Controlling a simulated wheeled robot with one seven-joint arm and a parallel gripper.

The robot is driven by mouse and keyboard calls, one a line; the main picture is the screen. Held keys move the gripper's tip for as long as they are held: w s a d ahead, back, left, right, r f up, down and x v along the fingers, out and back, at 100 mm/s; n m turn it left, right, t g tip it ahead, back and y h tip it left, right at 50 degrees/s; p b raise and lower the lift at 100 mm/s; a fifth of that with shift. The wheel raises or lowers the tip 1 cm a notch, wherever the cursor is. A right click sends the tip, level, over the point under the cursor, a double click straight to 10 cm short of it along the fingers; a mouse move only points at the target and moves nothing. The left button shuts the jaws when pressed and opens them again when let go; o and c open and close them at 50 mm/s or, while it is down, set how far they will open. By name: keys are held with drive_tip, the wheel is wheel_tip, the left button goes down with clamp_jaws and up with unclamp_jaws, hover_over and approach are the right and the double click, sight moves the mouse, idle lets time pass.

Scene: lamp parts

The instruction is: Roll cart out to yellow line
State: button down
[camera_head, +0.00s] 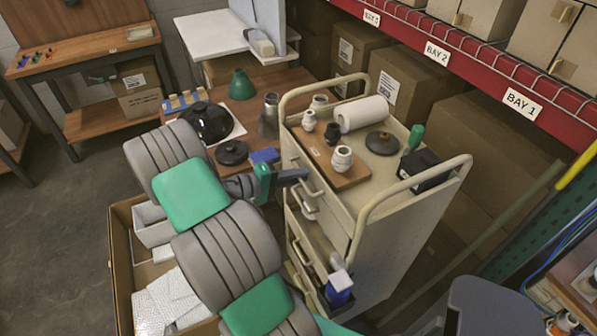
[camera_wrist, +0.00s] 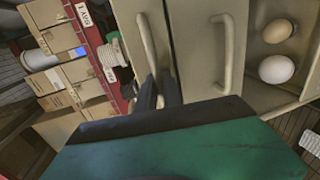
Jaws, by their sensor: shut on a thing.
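The beige cart (camera_head: 388,218) stands right of centre in the head view, with a raised tube rail at each end of its top and drawers on its front. My gripper (camera_head: 303,174) is at the upper part of that front. In the wrist view my gripper (camera_wrist: 158,92) is shut on a drawer handle (camera_wrist: 146,42), its dark fingers at one end of the bar. A second drawer handle (camera_wrist: 226,52) is beside it, free. A yellow bar (camera_head: 578,165) shows at the far right; I cannot tell a yellow floor line.
The cart top carries a paper roll (camera_head: 362,113), a wooden board (camera_head: 325,160) with sockets, a black disc (camera_head: 382,143) and a black box (camera_head: 424,170). Boxes and a red rack (camera_head: 476,64) stand close behind. An open carton (camera_head: 122,262) is at left. Floor at far left is clear.

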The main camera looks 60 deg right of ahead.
drive_tip(key=c, duration=1.8)
unclamp_jaws()
drive_tip(key=shift+o, duration=0.2)
drive_tip(key=shift+w+a+r, duration=0.1)
drive_tip(key=shift+w, duration=0.05)
drive_tip(key=p+v, duration=0.5)
drive_tip(key=v, duration=0.2)
drive_tip(key=shift+a+p, duration=0.25)
drive_tip(key=shift+p, duration=0.05)
drive_tip(key=shift+w, duration=0.1)
